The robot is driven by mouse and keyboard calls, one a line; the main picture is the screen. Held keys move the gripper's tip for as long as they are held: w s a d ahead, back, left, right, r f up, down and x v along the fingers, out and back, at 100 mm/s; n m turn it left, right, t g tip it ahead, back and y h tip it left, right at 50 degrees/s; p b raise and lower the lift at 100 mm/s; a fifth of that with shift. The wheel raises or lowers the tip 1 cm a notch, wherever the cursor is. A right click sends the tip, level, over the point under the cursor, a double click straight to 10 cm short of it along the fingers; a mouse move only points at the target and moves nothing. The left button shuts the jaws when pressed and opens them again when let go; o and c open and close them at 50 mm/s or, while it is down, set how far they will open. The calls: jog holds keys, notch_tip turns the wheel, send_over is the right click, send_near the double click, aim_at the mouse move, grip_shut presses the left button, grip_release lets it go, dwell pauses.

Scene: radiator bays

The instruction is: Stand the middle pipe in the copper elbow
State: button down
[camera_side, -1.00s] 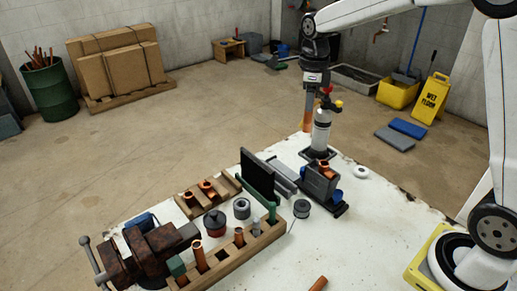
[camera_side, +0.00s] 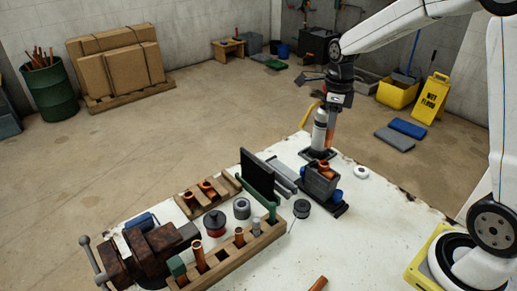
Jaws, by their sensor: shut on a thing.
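My gripper (camera_side: 337,104) is at the upper right, pointing down and shut on a copper pipe (camera_side: 332,127). The pipe hangs upright, close beside the silver gas bottle in the picture. The copper elbow (camera_side: 326,167) sits in a dark grey block (camera_side: 321,181) with blue knobs, on the white bench. The held pipe shows above and behind the elbow, apart from it. A wooden rack (camera_side: 225,261) at the front holds a tall copper pipe (camera_side: 199,255), a shorter copper one (camera_side: 239,237) and a grey one (camera_side: 257,226).
The silver gas bottle (camera_side: 319,132) stands behind the elbow block, near the held pipe. A loose copper piece (camera_side: 318,284) lies at the front.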

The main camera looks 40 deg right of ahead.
aim_at(327, 146)
jog(key=shift+f, duration=0.15)
jog(key=shift+f, duration=2.25)
jog(key=shift+f, duration=0.5)
jog(key=shift+f, duration=0.35)
jog(key=shift+f, duration=0.2)
jog(key=shift+f, duration=0.6)
jog(key=shift+c, duration=1.9)
grip_release()
